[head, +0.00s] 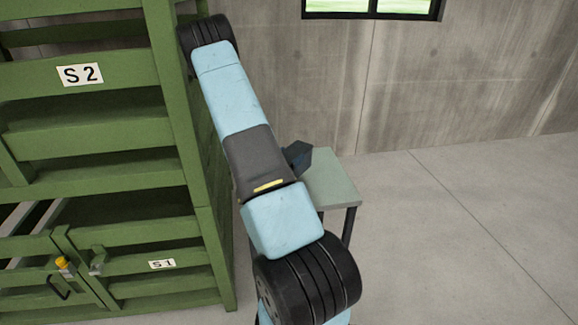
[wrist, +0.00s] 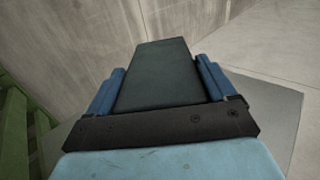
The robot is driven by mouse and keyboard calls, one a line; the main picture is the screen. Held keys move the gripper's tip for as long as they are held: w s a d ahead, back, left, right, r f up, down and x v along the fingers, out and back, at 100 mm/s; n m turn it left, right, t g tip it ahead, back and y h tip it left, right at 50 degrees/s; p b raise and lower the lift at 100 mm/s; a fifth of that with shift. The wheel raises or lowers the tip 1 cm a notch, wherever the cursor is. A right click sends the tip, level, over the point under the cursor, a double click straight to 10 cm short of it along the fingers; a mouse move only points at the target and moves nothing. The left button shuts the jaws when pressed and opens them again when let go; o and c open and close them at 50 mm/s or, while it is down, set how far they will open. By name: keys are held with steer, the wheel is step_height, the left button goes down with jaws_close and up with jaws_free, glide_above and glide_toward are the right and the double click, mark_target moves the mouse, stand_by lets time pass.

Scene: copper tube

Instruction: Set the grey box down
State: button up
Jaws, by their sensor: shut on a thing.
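The grey box (wrist: 158,75) is dark and flat-faced in the wrist view. It sits between the two blue fingers of my gripper (wrist: 161,84), which is shut on it. In the head view my arm hides most of the gripper; a dark blue-grey part at the arm's end (head: 298,156) shows just over the left back part of a small table (head: 336,189). The table top also shows around the gripper in the wrist view (wrist: 275,112). I cannot tell whether the box's underside touches the table.
A green slatted rack (head: 110,125) labelled S2 and S1 stands close on the left, beside my arm. A concrete wall (head: 450,85) with a window (head: 370,8) is behind the table. The floor (head: 460,240) to the right is clear.

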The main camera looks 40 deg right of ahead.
steer(key=shift+d+f, duration=0.4)
steer(key=shift+f, duration=1.55)
steer(key=o, duration=1.2)
steer(key=shift+o, duration=0.2)
steer(key=shift+a, duration=0.1)
